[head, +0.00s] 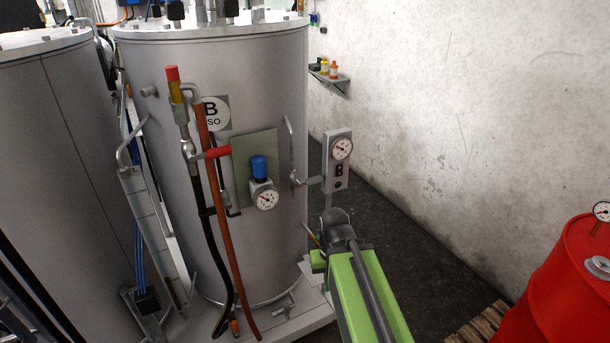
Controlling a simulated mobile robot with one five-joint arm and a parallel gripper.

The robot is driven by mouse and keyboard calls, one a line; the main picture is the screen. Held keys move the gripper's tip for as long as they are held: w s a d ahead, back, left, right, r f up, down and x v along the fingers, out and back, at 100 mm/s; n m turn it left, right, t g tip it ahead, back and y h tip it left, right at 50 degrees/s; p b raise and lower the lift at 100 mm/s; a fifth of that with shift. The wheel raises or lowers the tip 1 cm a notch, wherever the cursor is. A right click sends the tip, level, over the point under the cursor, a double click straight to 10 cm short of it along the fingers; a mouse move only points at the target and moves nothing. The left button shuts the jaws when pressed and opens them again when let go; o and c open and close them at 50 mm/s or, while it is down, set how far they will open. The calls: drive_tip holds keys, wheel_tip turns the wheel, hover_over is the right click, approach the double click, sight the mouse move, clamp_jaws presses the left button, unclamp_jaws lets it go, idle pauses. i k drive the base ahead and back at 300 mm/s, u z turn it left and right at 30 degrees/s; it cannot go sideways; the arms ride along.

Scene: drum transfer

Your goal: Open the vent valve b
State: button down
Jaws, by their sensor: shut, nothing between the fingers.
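Tank B (255,75) is a tall grey cylinder with a round "B ISO" label (210,112). A red-handled valve (216,153) sits on its front, with the handle roughly level. Left of the label stands a pipe fitting with a red and yellow top (174,85). No label marks which fitting is vent valve b, so I cannot tell which it is. My green arm reaches in from the bottom, right of the tank, and ends in a grey joint. My gripper's fingers cannot be made out; they seem hidden beyond the arm.
A blue-capped regulator with a gauge (262,184) is on tank B's panel. A gauge box (338,160) stands at its right. Another tank (50,150) is at left. A red drum (565,285) is at right, by a pallet (485,325). Dark floor between is clear.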

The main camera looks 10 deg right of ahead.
sight(315, 180)
drive_tip(key=i, duration=0.55)
drive_tip(key=u, duration=4.45)
drive_tip(key=i, duration=0.05)
drive_tip(key=z, duration=2.6)
drive_tip(key=k, duration=1.35)
drive_tip(key=z, duration=0.55)
drive_tip(key=i, duration=1)
drive_tip(key=u, duration=0.05)
